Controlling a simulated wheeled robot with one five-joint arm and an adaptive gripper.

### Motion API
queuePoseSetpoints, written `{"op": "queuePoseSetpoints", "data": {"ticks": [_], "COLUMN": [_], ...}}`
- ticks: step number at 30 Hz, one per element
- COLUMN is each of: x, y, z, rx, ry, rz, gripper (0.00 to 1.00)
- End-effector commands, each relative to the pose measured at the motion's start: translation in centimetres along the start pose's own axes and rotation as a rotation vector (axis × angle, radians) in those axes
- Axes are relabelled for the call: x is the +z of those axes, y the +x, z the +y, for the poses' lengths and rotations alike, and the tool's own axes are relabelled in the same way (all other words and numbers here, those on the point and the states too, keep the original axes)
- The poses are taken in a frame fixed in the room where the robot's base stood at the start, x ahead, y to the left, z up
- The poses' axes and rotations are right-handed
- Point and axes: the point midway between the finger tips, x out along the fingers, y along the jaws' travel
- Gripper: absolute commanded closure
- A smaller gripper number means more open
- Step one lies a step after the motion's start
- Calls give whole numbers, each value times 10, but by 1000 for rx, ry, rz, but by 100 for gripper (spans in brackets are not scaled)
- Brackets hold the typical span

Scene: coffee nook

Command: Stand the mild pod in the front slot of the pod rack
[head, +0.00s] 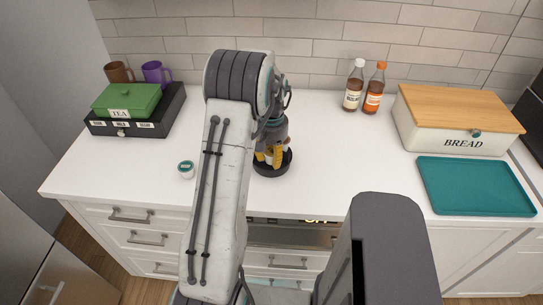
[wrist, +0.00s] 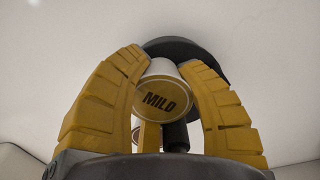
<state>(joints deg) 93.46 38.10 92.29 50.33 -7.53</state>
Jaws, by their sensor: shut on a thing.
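The mild pod (wrist: 160,101) has a tan lid marked MILD and a white cup body. My gripper's yellow fingers (wrist: 160,80) are shut on it from both sides, with the lid facing the wrist camera. In the head view my gripper (head: 267,158) points down at the pod rack (head: 273,172), a dark stand with a round base, on the counter. The rack's round dark part also shows behind the pod in the wrist view (wrist: 192,47). My arm and fingers hide most of the rack. I cannot tell whether the pod touches a slot.
A teal-lidded pod (head: 186,169) lies on the counter left of my arm. A dark drawer box (head: 150,118) with a green tea box (head: 126,101) and mugs stand at the back left. Two bottles (head: 363,88), a bread box (head: 450,125) and a teal tray (head: 475,186) are to the right.

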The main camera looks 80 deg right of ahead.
Motion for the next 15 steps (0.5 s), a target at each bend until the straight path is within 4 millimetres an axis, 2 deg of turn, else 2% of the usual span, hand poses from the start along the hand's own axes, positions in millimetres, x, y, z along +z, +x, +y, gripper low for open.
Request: {"op": "queuePoseSetpoints", "data": {"ticks": [15], "x": [0], "y": [12], "z": [0], "rx": [0], "ry": [0], "rz": [0], "gripper": [79]}}
